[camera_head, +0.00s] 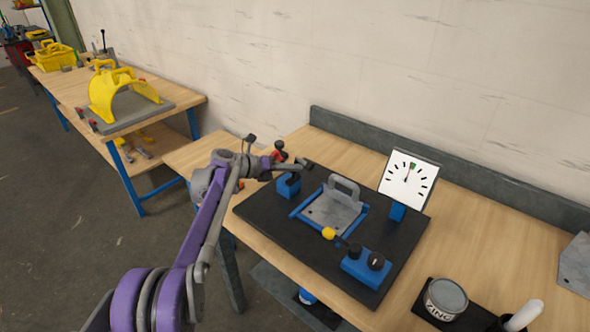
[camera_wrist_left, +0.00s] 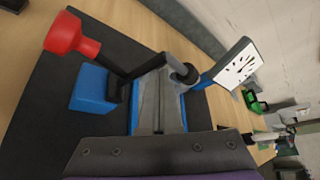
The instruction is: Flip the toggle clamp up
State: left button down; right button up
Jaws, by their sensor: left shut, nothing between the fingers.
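The toggle clamp has a blue block (camera_head: 288,186), a red handle end (camera_head: 279,153) and a dark bar. It stands at the far left corner of the black mat. In the left wrist view its red handle (camera_wrist_left: 72,40) sticks out to the upper left, and the bar runs right to a black tip (camera_wrist_left: 185,73) beside the plate. My left gripper (camera_head: 272,168) is shut and empty, close to the clamp at its left. I cannot tell whether it touches the clamp. My right gripper is not in view.
A second blue block (camera_head: 366,269) with a yellow ball stands at the front of the mat. A ZINC can (camera_head: 446,297) is at the right.

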pick_arm(q)
jog(key=shift+w+a+r, duration=0.1)
jog(key=shift+a+r, duration=0.05)
jog(key=shift+a, duration=0.05)
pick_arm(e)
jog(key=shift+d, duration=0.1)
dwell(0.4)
